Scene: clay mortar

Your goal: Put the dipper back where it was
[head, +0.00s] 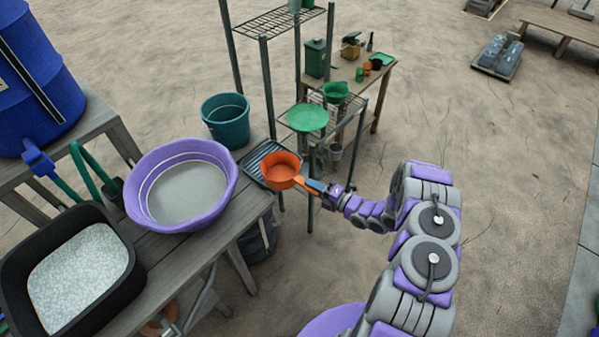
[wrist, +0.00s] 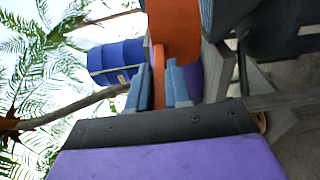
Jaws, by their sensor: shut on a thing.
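The orange dipper (head: 281,169) has a round cup and a short handle pointing right. My gripper (head: 314,187) is shut on the handle, with the cup out to the left. In the head view the cup overlaps the dark ribbed rack (head: 262,153) at the table's end; I cannot tell whether it touches it. In the wrist view the orange dipper (wrist: 175,35) rises between the blue fingertips (wrist: 160,88), and most of the cup is out of frame.
A purple basin (head: 228,190), a black tub of white grains (head: 20,262) and a teal bucket (head: 243,110) stand on the grey wooden table (head: 215,243). A blue barrel (head: 45,95) is at the left. A wire shelf (head: 262,30) with a green bowl stands behind. Open ground lies right.

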